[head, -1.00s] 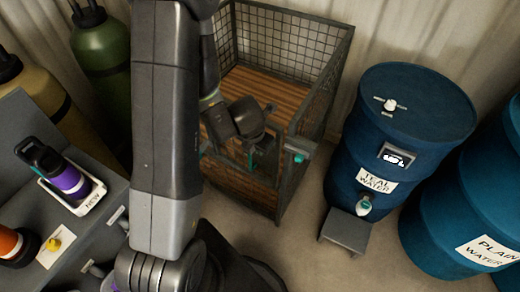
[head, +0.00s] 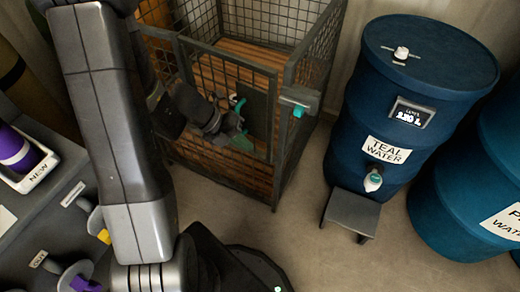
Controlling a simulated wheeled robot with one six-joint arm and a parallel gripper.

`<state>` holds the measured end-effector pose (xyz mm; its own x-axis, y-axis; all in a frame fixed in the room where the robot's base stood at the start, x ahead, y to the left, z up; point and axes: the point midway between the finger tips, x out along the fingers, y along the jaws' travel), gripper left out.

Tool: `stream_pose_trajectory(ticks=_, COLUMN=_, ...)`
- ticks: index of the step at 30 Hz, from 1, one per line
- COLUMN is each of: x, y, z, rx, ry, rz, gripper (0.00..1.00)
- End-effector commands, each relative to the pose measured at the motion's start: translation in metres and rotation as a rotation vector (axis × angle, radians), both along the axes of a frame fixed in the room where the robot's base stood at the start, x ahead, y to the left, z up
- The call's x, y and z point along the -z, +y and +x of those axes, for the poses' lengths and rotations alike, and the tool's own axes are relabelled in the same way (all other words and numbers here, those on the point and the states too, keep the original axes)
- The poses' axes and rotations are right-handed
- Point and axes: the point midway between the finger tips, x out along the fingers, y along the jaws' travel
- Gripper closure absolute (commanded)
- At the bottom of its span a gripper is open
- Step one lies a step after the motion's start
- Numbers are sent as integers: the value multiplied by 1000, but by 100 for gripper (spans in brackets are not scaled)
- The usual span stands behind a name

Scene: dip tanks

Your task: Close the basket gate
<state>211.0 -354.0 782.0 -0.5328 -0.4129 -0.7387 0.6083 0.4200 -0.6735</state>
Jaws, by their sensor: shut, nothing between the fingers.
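The wire-mesh basket (head: 318,60) stands at the centre back, with a wooden slatted floor. Its mesh gate (head: 225,68) spans the front, and its right edge is close to the right front post; I cannot tell whether it is fully shut or latched. A grey latch bracket (head: 300,96) with a teal part sits on that post. A dark plate (head: 257,108) is on the gate. My gripper (head: 241,128) is shut and empty, in front of the gate's right half near the plate. Contact with the gate cannot be made out, and my arm hides the basket's left side.
The teal water barrel (head: 360,120) stands right of the basket, with a small grey step (head: 352,212) before its tap. The plain water barrel (head: 450,205) is further right. Floor between basket and barrels is clear.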

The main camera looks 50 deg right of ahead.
Motion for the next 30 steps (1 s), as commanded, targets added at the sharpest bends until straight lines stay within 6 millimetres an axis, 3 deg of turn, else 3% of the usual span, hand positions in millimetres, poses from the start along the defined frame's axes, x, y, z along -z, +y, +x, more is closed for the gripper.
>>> stream_pose_trajectory(ticks=1, x=20, y=1, z=3, rx=-23, ry=38, rz=-20, gripper=100)
stream_pose_trajectory(ticks=12, x=50, y=6, z=20, rx=-155, ry=315, rz=-211, gripper=100)
stream_pose_trajectory(ticks=21, x=64, y=19, z=46, rx=-243, ry=502, rz=-415, gripper=100)
stream_pose_trajectory(ticks=30, x=62, y=34, z=65, rx=-284, ry=599, rz=-560, gripper=100)
